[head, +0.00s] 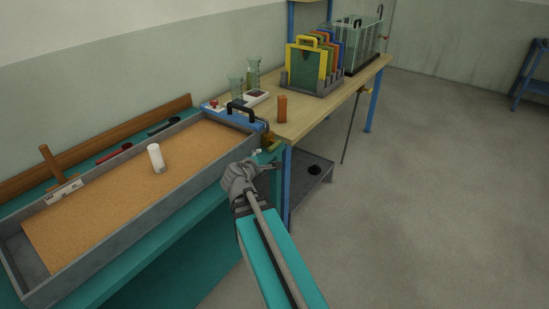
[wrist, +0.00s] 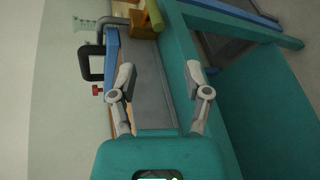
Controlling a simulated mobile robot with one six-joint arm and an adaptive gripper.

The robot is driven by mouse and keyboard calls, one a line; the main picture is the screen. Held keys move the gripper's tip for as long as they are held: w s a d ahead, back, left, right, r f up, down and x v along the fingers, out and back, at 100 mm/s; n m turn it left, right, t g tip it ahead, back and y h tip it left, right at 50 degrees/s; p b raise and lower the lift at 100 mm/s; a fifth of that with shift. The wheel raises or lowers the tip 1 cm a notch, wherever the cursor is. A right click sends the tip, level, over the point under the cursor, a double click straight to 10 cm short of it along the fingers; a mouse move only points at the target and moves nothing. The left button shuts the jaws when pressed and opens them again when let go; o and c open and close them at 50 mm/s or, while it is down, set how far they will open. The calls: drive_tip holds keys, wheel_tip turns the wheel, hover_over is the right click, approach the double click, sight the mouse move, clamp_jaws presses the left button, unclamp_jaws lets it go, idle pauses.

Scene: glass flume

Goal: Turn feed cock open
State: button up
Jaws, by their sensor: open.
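A small red knob (head: 213,103), which may be the feed cock, sits by the blue end box (head: 236,117) of the sand-filled flume. Another small red fitting (head: 386,37) is on the glass tank at the far end; I cannot tell for sure which is the cock. My gripper (head: 268,160) is open and empty in front of the flume's right end. In the wrist view its fingers (wrist: 160,75) are spread over the grey flume wall, apart from the red knob.
A black arched handle (head: 239,107) stands over the blue box, with a brass block (wrist: 143,25) beside it. An orange block (head: 282,109), beakers (head: 236,88) and a rack of coloured frames (head: 313,65) stand on the wooden bench.

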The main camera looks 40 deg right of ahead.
sight(272, 149)
drive_tip(key=d+f+n+b, duration=0.1)
drive_tip(key=d+n+t+h+b, duration=0.1)
drive_tip(key=shift+w+f+n+b, duration=0.35)
drive_tip(key=shift+n+b, duration=0.05)
drive_tip(key=shift+w+d, duration=0.1)
drive_tip(key=b+x, duration=0.3)
drive_tip(key=x, duration=1)
drive_tip(key=shift+w+d, duration=0.2)
drive_tip(key=shift+w, duration=0.1)
drive_tip(key=shift+c, duration=0.2)
clamp_jaws()
